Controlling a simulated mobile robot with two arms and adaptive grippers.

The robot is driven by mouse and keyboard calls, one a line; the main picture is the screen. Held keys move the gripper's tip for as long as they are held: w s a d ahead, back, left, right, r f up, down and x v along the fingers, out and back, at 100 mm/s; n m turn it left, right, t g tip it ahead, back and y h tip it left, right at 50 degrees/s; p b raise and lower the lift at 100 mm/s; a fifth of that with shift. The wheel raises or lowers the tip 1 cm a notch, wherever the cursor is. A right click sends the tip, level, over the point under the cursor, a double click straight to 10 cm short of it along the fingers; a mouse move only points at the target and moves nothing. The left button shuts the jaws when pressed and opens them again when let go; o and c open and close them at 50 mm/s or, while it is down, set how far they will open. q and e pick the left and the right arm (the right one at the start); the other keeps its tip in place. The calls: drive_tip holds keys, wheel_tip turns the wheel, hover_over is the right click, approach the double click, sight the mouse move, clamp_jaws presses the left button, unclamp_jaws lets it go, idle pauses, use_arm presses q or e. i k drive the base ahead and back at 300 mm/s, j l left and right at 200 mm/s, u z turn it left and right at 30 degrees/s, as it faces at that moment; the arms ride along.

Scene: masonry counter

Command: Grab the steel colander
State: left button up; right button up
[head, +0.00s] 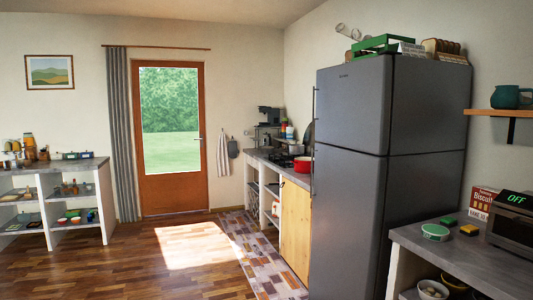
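I cannot make out a steel colander for certain in the head view. The far counter (262,157) along the right wall holds a red pot (303,164) and small kitchen items, too small to tell apart. A dark rounded shape (309,135) stands behind the pot, partly hidden by the fridge; I cannot tell what it is. Bowls (432,289) sit on a shelf under the near right counter, cut off by the frame. Neither of my grippers is in view.
A tall grey fridge (350,190) stands at the right and hides part of the far counter. Open shelving (104,205) stands left. The wooden floor (130,265) is clear.

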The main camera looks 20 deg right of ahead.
sight(265, 150)
drive_tip(key=i+z, duration=0.1)
drive_tip(key=i, duration=7)
drive_tip(key=i+z, duration=0.2)
drive_tip(key=i, duration=0.25)
drive_tip(key=i+j+z, duration=0.15)
drive_tip(key=i, duration=0.3)
drive_tip(key=i+j+z, duration=0.2)
drive_tip(key=i, duration=0.25)
drive_tip(key=i+j+z, duration=0.15)
drive_tip(key=i, duration=0.3)
